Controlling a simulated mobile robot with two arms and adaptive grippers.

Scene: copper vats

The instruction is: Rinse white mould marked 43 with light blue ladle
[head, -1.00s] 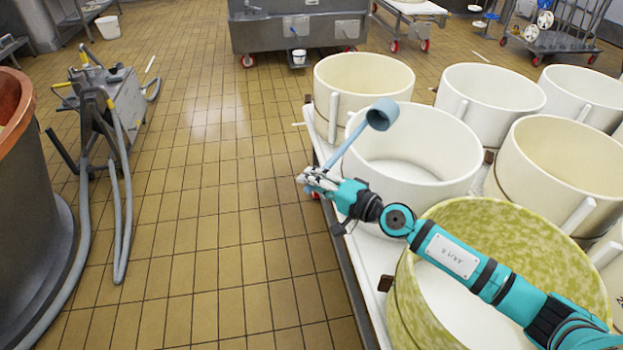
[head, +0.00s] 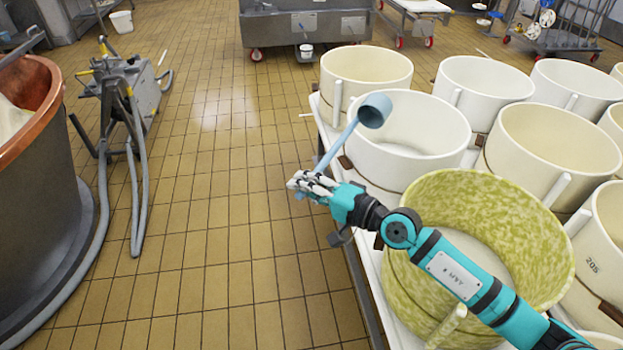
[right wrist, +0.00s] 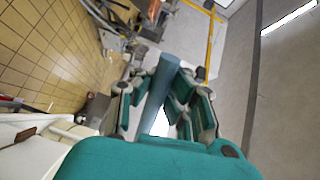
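My right gripper (head: 314,186) is shut on the handle of the light blue ladle (head: 340,145). The ladle slants up and away from the gripper, its cup at the upper end and in front of a white mould (head: 408,150) in the picture. The handle also shows between the fingers in the right wrist view (right wrist: 162,92). Several white moulds stand on a table at the right; I can read no 43 on any of them. One mould at the right edge (head: 597,265) is marked 205. My left gripper is not in view.
A yellow-green mottled mould (head: 405,295) stands on the white table (head: 366,240), partly behind my right arm. A copper-rimmed vat (head: 50,125) with whitish contents stands at the left. A grey hose machine (head: 135,90) is beside it.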

